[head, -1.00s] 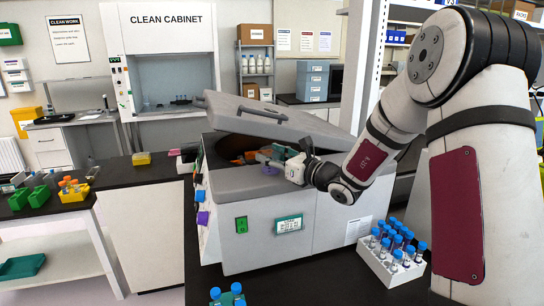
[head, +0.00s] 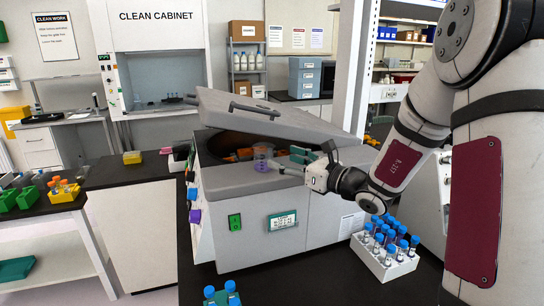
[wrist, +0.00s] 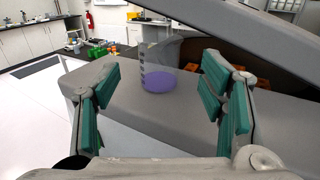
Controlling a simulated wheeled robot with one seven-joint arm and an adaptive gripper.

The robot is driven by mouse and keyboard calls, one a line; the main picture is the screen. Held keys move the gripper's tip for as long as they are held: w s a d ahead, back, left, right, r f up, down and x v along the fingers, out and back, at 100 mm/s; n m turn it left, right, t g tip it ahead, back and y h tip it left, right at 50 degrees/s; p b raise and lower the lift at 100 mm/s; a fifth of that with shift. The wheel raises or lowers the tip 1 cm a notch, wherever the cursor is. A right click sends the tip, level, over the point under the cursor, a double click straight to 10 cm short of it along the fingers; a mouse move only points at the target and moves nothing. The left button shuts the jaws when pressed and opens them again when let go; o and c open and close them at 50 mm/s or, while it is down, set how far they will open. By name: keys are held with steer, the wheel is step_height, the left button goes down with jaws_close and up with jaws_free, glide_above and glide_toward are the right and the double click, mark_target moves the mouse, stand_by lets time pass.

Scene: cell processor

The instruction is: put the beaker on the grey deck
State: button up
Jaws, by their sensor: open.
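The clear beaker (head: 263,157) with purple contents stands upright on the grey deck (head: 232,183), the front ledge of the grey machine below its raised lid. In the wrist view the beaker (wrist: 159,78) rests on the grey deck (wrist: 165,125), beyond and between the spread green finger pads. My gripper (head: 297,160) is to the right of the beaker in the head view. It is open and empty, with a visible gap to the beaker in the wrist view (wrist: 162,98).
The tilted grey lid (head: 275,115) hangs over the dark opening behind the beaker, with orange parts (head: 240,155) inside. A white rack of blue-capped tubes (head: 385,258) stands in front of the machine at right. More blue-capped tubes (head: 222,295) are at the bottom edge.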

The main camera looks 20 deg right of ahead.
steer(key=s+a+n+g+y, duration=0.1)
steer(key=s+a+n+g, duration=0.5)
steer(key=s+a+n, duration=0.4)
steer(key=s+a+n+g+y, duration=0.1)
steer(key=s+a+n+g, duration=0.55)
steer(key=s, duration=0.45)
steer(key=s+d+r+n+t+h, duration=0.2)
steer(key=s+d+n+h, duration=0.7)
steer(key=s+n, duration=0.3)
steer(key=shift+d+r+n+h, duration=0.15)
steer(key=shift+n+h, duration=0.45)
steer(key=shift+n, duration=0.45)
steer(key=shift+w+f+b, duration=0.9)
steer(key=shift+w+b, duration=0.05)
